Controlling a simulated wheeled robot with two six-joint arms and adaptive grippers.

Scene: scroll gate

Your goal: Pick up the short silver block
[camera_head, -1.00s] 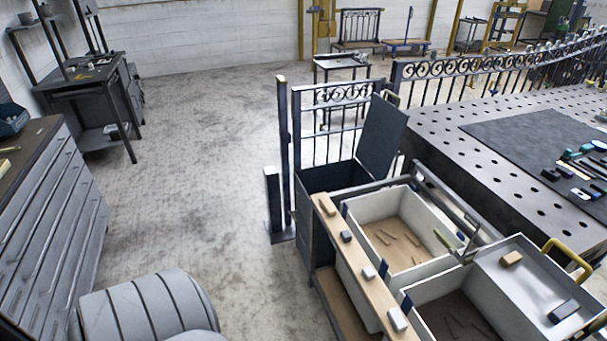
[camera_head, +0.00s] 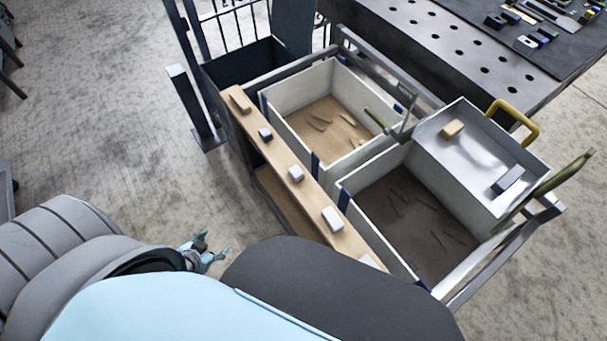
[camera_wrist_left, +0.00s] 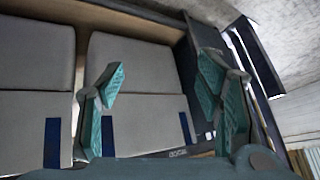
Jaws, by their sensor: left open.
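The short silver block (camera_head: 296,173) rests on the narrow wooden shelf (camera_head: 277,171) along the front of the cart. A larger silver block (camera_head: 333,219) lies nearer to me on the same shelf, and a small dark block (camera_head: 265,134) lies farther away. My left gripper (camera_head: 212,246) is open and empty, to the left of the shelf and apart from the blocks. In the left wrist view its teal fingers (camera_wrist_left: 165,95) are spread, with nothing between them, before pale panels with blue tabs. No block can be made out there. My right gripper is not in view.
A tan block (camera_head: 240,98) is at the shelf's far end. Two white-walled bins (camera_head: 300,90) stand behind the shelf. A grey tray (camera_head: 470,165) with a tan and a dark block sits at right.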

